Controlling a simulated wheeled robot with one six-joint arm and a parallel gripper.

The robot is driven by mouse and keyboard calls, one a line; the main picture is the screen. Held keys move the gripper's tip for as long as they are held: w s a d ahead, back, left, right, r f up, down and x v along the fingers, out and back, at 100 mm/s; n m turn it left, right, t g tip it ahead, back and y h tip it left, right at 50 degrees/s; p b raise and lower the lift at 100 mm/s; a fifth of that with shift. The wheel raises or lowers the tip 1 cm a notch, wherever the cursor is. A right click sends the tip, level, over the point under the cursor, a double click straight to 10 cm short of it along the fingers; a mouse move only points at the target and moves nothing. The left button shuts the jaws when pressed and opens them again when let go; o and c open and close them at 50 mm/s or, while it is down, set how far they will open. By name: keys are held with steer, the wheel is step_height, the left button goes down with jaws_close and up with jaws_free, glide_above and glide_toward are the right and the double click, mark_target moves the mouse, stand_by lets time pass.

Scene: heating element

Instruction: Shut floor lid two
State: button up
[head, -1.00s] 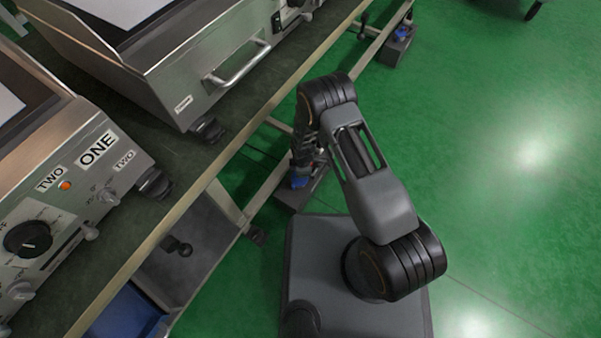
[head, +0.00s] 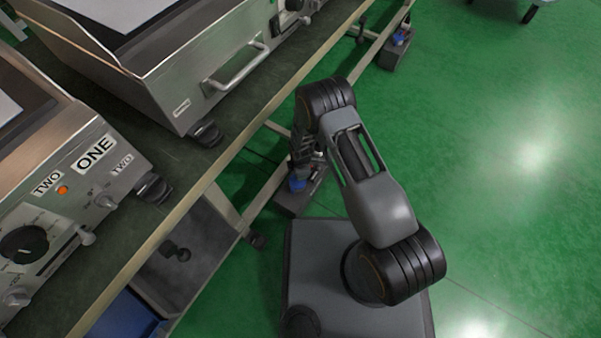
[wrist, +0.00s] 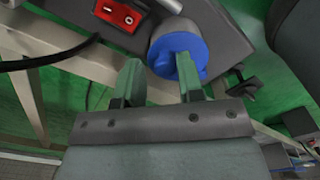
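A dark grey floor box (head: 298,203) with a blue round part (head: 297,184) stands by the table leg, below my arm in the head view. In the wrist view the blue part (wrist: 180,52) sits at the end of a grey cylinder, beside a red switch (wrist: 118,14). I cannot tell whether it is open or shut. My gripper (wrist: 158,80) is open, its two green-grey fingers apart with nothing gripped. The right fingertip overlaps the blue part; contact is unclear. A second floor box (head: 394,52) with blue on it stands farther back. No number shows on either box.
The workbench (head: 190,185) runs along the left, with metal heating units (head: 170,85) on it. Its legs and lower rail (head: 282,188) stand close to my arm. A black cable (wrist: 50,58) crosses the wrist view. Open green floor lies to the right.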

steer(key=shift+o, duration=1)
steer(key=shift+s+a, duration=0.1)
steer(key=shift+s, duration=0.05)
steer(key=shift+r, duration=0.15)
step_height(320, 180, up, 14)
steer(key=p, duration=0.5)
steer(key=shift+f, duration=0.25)
